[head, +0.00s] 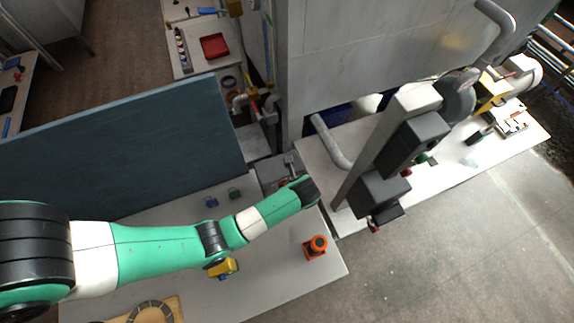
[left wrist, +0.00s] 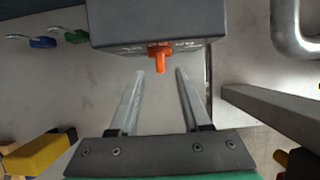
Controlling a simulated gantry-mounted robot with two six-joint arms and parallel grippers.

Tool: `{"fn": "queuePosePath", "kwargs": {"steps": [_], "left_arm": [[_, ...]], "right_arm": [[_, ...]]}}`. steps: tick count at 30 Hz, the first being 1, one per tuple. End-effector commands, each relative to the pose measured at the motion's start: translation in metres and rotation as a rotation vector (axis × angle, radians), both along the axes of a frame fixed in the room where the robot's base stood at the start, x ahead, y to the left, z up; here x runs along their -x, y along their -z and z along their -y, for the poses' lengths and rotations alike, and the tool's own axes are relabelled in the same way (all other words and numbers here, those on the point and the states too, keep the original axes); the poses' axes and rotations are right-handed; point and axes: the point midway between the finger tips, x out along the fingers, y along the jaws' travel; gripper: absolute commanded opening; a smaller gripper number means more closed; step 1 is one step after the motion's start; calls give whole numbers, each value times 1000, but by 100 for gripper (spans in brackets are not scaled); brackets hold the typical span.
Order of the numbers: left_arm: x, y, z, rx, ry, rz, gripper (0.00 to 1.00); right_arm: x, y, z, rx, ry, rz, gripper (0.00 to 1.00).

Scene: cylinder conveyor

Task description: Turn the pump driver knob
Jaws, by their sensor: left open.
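The pump driver is a dark grey box (left wrist: 157,20) at the top of the left wrist view, with an orange knob (left wrist: 160,58) on its near face. In the head view the grey box (head: 271,178) sits at the far edge of the table, partly hidden by my left gripper (head: 291,165). In the left wrist view my left gripper (left wrist: 160,76) is open and empty. Its two fingers point at the box, and the knob appears between and just beyond the fingertips. Whether a finger touches the knob cannot be told.
A yellow and black object (head: 222,268) and an orange and black object (head: 317,247) stand on the table (head: 290,285). Small blue (head: 211,202) and green (head: 235,194) items lie near the blue panel (head: 130,140). A grey post (head: 375,150) stands to the right.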

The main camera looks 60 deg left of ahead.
Motion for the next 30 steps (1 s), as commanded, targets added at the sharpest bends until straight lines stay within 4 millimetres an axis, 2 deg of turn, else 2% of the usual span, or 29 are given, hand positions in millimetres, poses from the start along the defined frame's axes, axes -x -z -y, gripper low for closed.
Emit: {"fn": "queuePosePath", "kwargs": {"steps": [1, 6, 10, 17, 20, 25, 26, 30], "left_arm": [[0, 14, -5, -1, -2, -3, 48], [-2, 39, -15, 0, -1, -1, 48], [-3, 46, -19, 0, -1, 1, 48], [-4, 47, -19, -1, 0, 2, 48], [-4, 46, -19, -1, 0, 1, 33], [-4, 46, -19, -1, 0, 1, 2], [-4, 46, -19, -1, 0, 1, 0], [-4, 46, -19, -1, 0, 1, 0]], "right_arm": [[0, 6, 0, 0, 0, 0, 50], [0, 14, 0, 0, 0, 0, 50], [0, 15, 0, 0, 0, 0, 50], [0, 14, 0, 0, 0, 0, 50], [0, 14, 0, 0, 0, 0, 50], [0, 14, 0, 0, 0, 0, 50], [0, 14, 0, 0, 0, 0, 50], [0, 14, 0, 0, 0, 0, 50]]}}
